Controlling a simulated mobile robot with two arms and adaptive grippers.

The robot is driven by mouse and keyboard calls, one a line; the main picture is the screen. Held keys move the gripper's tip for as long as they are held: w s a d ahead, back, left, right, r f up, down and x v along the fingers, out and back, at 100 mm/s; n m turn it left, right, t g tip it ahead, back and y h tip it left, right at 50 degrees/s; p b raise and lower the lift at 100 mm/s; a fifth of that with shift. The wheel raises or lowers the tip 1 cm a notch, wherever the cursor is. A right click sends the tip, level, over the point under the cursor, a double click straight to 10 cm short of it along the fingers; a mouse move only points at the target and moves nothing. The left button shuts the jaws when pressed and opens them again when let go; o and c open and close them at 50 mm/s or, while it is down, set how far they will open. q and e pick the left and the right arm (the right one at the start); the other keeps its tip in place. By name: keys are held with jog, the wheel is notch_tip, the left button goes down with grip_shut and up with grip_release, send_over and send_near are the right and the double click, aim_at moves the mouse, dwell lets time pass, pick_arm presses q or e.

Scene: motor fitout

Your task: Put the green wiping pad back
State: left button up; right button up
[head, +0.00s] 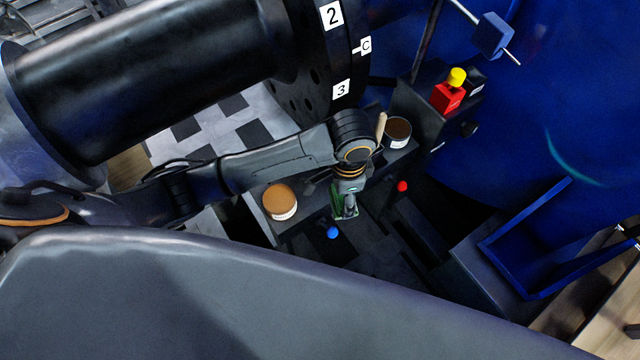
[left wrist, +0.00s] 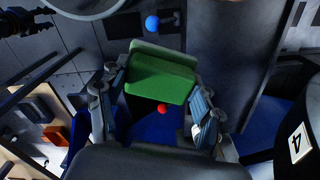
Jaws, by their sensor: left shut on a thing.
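The green wiping pad (left wrist: 162,72) is between the two fingers of my left gripper (left wrist: 158,88) in the left wrist view. The gripper is shut on it, with a finger at each side. In the head view the same gripper (head: 345,208) points down, and a strip of the pad (head: 337,206) shows green at its left side. Much of the pad is hidden there by the fingers. The pad is close above a blue ball knob (head: 333,232) in the picture; whether it touches anything below I cannot tell.
A tan-topped tin (head: 280,200) stands left of the gripper, a dark-filled tin (head: 397,130) right of it. A red ball knob (head: 402,186) is close by. A red bottle with yellow cap (head: 449,92) and an empty blue tray frame (head: 530,288) are at right.

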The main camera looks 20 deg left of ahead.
pick_arm(q)
jog(key=w+a+f, duration=0.6)
jog(key=a+f, duration=0.1)
jog(key=shift+f, duration=0.15)
jog(key=shift+w+a+f+b, duration=0.1)
jog(key=shift+w+f+b, duration=0.1)
jog(key=shift+f, duration=0.75)
jog(key=shift+w+a+f+b, duration=0.1)
jog(key=shift+f+b, duration=0.05)
jog(key=shift+f, duration=0.8)
jog(key=shift+f, duration=0.1)
jog(key=o, duration=1.1)
notch_tip(320, 180, up, 8)
jog(key=shift+f, duration=0.15)
